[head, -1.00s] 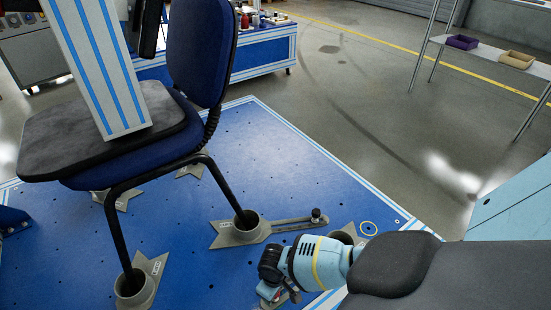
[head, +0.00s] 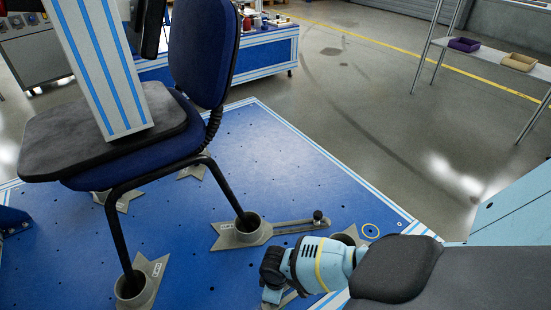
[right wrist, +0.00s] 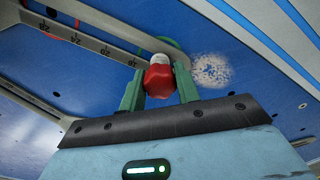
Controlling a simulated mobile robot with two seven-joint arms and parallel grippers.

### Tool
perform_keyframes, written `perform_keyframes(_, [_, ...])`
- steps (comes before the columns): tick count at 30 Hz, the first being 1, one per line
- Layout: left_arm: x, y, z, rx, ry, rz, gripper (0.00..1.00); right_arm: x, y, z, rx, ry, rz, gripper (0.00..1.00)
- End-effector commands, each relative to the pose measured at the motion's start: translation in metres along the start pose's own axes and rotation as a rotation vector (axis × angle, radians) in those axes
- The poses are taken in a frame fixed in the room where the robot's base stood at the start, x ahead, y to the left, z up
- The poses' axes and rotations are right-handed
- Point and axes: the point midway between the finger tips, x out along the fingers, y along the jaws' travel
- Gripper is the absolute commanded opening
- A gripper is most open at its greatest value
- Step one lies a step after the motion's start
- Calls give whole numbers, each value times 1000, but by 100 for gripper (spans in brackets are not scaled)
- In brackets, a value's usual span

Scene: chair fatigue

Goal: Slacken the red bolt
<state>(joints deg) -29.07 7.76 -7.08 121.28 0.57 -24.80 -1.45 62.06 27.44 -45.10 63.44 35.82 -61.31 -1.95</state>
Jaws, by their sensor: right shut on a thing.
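The red bolt (right wrist: 159,82) shows in the right wrist view, with a pale round top, at a slotted grey bar (right wrist: 85,42) with a number scale. My right gripper (right wrist: 160,86) has its two green fingers on either side of the bolt and is shut on it. In the head view my right gripper (head: 272,295) is low in the picture, over the blue platform, and the bolt is hidden there. My left gripper is not in view.
A blue chair (head: 200,50) stands on the blue platform (head: 280,170), its legs in grey foot clamps (head: 240,232). Open floor lies between.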

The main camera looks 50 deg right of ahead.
Motion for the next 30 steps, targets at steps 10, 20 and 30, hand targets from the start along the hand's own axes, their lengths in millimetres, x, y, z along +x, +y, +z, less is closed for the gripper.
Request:
perform_keyframes(10, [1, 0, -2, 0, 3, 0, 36, 0, 0, 0, -29, 0, -1, 8])
perform_keyframes(20, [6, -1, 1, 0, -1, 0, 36, 0, 0, 0, -335, -1, -1, 8])
perform_keyframes(30, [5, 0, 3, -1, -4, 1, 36, 0, 0, 0, -366, 0, -1, 8])
